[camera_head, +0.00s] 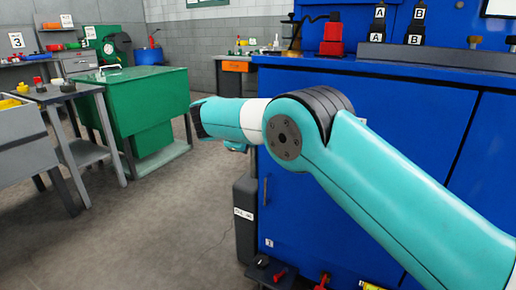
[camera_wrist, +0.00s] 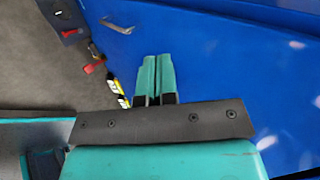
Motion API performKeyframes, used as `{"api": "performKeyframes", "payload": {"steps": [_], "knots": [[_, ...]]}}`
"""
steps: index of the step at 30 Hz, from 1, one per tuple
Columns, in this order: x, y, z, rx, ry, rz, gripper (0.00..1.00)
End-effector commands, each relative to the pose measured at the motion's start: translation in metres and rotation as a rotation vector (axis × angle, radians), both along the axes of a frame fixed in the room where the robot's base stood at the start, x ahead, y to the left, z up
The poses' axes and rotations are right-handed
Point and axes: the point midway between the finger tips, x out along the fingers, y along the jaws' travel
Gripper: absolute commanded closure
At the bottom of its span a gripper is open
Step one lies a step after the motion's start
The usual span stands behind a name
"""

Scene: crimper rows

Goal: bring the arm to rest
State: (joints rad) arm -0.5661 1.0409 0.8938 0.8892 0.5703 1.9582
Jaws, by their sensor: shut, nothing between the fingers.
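My arm, teal with dark joints, reaches across the head view from the lower right toward the left, in front of the blue cabinet (camera_head: 400,120). Its far end is near the cabinet's left edge, and the fingers cannot be made out there. In the wrist view my gripper (camera_wrist: 153,62) shows two teal fingers side by side, shut with nothing between them. The fingers are seen against the blue cabinet face (camera_wrist: 230,60). I see nothing held or touched by the fingers.
A green workbench (camera_head: 140,90) and a grey table (camera_head: 60,92) stand at the left. Lettered black tools (camera_head: 415,25) stand on the blue cabinet's top. A dark bin (camera_head: 245,215) and small red items (camera_head: 280,275) are low by the cabinet. Grey floor (camera_head: 130,240) is open at left.

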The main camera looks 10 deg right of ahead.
Motion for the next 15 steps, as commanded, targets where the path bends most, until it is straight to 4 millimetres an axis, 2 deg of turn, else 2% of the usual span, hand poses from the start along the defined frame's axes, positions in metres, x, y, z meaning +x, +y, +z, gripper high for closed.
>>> {"api": "performKeyframes", "payload": {"steps": [6, 10, 13, 15], "knots": [[-0.019, 0.014, 0.021, -0.001, 0.0, -0.001, 1.0], [-0.024, 0.014, 0.03, -0.015, 0.024, 0.034, 1.0], [-0.032, 0.007, 0.044, -0.066, 0.105, 0.169, 1.0], [-0.046, -0.002, 0.056, -0.128, 0.197, 0.338, 1.0]]}}
